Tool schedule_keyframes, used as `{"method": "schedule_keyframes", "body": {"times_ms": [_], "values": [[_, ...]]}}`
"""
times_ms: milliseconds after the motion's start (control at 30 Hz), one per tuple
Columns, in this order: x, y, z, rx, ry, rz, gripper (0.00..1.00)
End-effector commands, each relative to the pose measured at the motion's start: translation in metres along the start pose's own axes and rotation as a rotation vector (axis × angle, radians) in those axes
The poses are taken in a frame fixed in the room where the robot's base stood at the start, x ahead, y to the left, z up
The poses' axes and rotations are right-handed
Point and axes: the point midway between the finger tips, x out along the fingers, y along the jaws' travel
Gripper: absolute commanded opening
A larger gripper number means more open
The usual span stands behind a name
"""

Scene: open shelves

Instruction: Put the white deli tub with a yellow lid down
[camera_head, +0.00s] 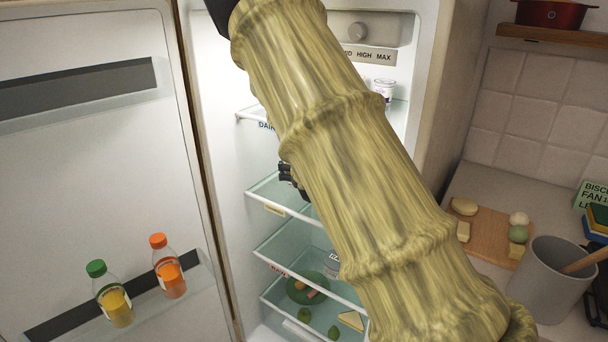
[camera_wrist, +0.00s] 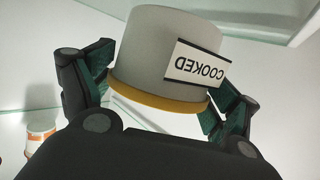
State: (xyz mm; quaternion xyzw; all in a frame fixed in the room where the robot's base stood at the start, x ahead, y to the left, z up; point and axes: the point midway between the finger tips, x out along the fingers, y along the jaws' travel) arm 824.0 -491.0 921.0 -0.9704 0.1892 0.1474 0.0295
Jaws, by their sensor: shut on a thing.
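The white deli tub (camera_wrist: 150,55) with a yellow lid (camera_wrist: 155,97) fills the upper middle of the wrist view. Its "COOKED" label reads upside down there, with the lid side toward the bottom of the picture. My gripper (camera_wrist: 165,80) is shut on the tub, with a dark finger on each side of it. In the head view only a small dark part of my gripper shows in front of the middle fridge shelf (camera_head: 275,189). The tub is hidden there behind my arm. Whether the tub touches a shelf cannot be told.
The open fridge has several glass shelves; the lower one holds a green plate (camera_head: 298,290) and food pieces. A small tub (camera_head: 384,90) stands on the top shelf. The open door at left carries two bottles (camera_head: 113,296). An orange-and-white cup (camera_wrist: 40,140) is near my gripper.

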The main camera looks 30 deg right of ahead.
Motion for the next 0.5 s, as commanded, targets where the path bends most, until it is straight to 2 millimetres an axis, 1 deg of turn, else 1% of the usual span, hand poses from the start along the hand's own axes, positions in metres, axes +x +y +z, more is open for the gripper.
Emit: {"method": "schedule_keyframes", "body": {"times_ms": [33,267,367,500], "values": [[0.004,0.003,-0.002,0.0,0.002,0.0,0.55],[0.012,0.011,-0.003,0.0,0.002,-0.001,0.55],[0.019,0.018,-0.005,0.0,0.003,0.0,0.55],[0.023,0.017,0.013,-0.002,-0.001,-0.001,0.55]]}}
